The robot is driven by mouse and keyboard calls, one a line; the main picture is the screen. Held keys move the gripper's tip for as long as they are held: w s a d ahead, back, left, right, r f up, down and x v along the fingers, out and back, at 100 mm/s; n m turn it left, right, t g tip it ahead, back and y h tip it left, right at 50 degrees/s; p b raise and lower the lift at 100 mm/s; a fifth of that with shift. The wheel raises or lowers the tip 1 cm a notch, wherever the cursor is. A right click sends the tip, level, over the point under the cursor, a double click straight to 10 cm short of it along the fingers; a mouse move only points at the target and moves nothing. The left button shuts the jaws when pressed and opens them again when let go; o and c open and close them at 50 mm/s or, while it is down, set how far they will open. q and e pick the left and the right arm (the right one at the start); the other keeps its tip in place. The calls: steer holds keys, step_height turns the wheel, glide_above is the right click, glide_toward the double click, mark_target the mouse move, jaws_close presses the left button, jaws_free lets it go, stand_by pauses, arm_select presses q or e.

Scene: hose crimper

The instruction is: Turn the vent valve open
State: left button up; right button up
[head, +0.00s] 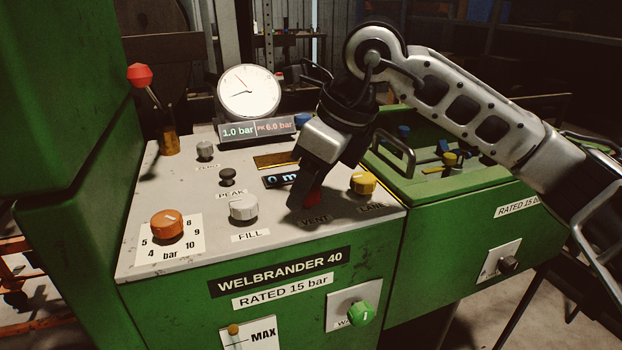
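The vent valve (313,197) is a red knob on the grey panel top, just behind the VENT label (314,220). My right gripper (306,198) points down at it, with its fingers around or directly in front of the knob. The fingers cover most of the knob, so its pointer and turn cannot be read. Whether the fingers press on it cannot be told. My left gripper is not in view.
A white FILL knob (243,207) stands left of the gripper and a yellow LANE knob (363,183) close on its right. An orange bar knob (167,223) is at the far left. A gauge (249,92) and a display reading 1.0 bar (257,130) stand behind.

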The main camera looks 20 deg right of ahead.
arm_select(q)
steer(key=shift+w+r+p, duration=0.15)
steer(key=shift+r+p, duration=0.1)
steer(key=shift+p, duration=0.55)
arm_select(e)
steer(key=v, duration=1.6)
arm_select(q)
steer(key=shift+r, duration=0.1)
arm_select(e)
steer(key=shift+a, duration=0.15)
